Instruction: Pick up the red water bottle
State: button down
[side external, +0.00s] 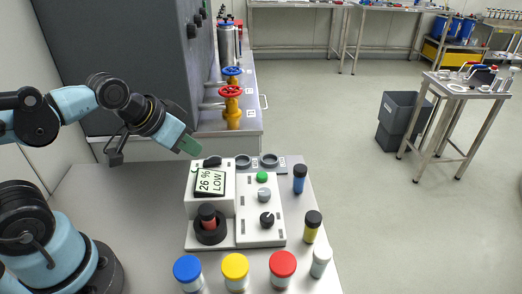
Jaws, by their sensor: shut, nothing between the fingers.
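A red-capped bottle (283,267) stands upright at the front of the grey bench, right of a yellow-capped bottle (235,270) and a blue-capped one (188,272). A small dark-capped vial with a red body (208,221) stands in a round black socket of the white device (260,212). I cannot tell which of these two red things is the red water bottle. My gripper (190,145) is shut and empty, with a greenish tip, above the bench behind and left of the device. It is apart from all the bottles.
The device's display (210,181) reads "26 % LOW". Blue (300,179), yellow (312,226) and pale (320,262) vials stand along the bench's right edge. Valves with a red handwheel (231,91) and a blue one (231,71) rise behind. The left bench top is clear.

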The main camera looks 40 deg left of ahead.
aim_at(205, 210)
jog(key=c, duration=1.8)
grip_release()
jog(key=o, duration=1.1)
jog(key=shift+d+g, duration=0.3)
jog(key=shift+d, duration=0.15)
jog(key=s+d+r+n+g, duration=0.3)
jog(key=s+d+g, duration=0.2)
jog(key=d+g, duration=0.25)
jog(key=shift+t, duration=0.45)
jog(key=shift+w+d+f, duration=0.1)
jog(key=shift+d+f, duration=0.1)
jog(key=shift+f, duration=1.55)
jog(key=shift+w+d+f, duration=0.1)
jog(key=shift+d+f, duration=0.05)
jog(key=shift+f, duration=1.55)
jog(key=shift+a+f, duration=0.1)
jog(key=shift+f, duration=2.5)
